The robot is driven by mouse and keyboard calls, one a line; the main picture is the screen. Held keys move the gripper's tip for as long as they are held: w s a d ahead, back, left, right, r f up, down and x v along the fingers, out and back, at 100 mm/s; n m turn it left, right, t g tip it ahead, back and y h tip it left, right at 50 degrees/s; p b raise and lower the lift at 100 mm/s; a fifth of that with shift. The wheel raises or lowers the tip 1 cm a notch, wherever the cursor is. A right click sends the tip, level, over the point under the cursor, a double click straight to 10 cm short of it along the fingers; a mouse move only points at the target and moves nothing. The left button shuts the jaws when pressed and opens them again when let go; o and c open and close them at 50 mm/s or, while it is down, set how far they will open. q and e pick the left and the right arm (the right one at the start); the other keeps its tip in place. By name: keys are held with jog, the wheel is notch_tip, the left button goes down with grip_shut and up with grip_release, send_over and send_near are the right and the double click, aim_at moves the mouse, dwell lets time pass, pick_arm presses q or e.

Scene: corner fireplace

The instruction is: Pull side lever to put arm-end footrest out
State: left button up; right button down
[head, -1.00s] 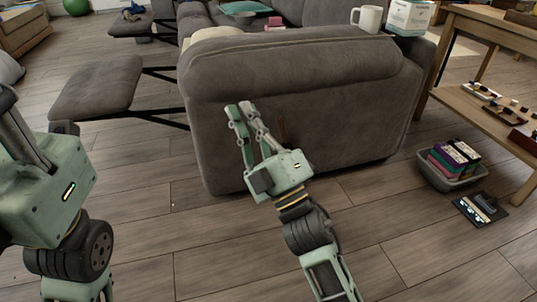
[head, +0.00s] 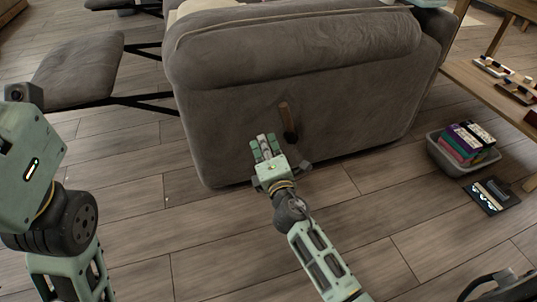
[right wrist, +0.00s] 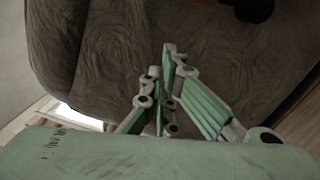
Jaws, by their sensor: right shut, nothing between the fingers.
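The side lever (head: 285,117) is a brown handle with a dark lower end on the grey sofa's near side panel (head: 225,125). It stands nearly upright, tilted slightly left at the top. My right gripper (head: 264,146) is shut and empty, below and left of the lever, apart from it in the picture. Its closed fingers also show in the right wrist view (right wrist: 168,72), facing the grey upholstery; a dark shape at the top there may be the lever's lower end. The near footrest (head: 78,70) is out on dark metal arms. My left gripper's body is at the left edge; its fingers are unclear.
A grey bin (head: 463,155) of colourful cases stands on the floor at right, with a dark flat item (head: 491,195) before it. A wooden table (head: 490,85) is beyond. Wood floor (head: 190,240) before the sofa is clear.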

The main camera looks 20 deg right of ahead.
aim_at(289, 125)
jog(key=shift+w+d+r, duration=0.3)
jog(key=shift+w+d, duration=0.5)
jog(key=shift+d, duration=0.15)
jog(key=shift+w+d+r, duration=0.3)
jog(key=shift+w+d, duration=0.45)
jog(key=shift+d, duration=0.15)
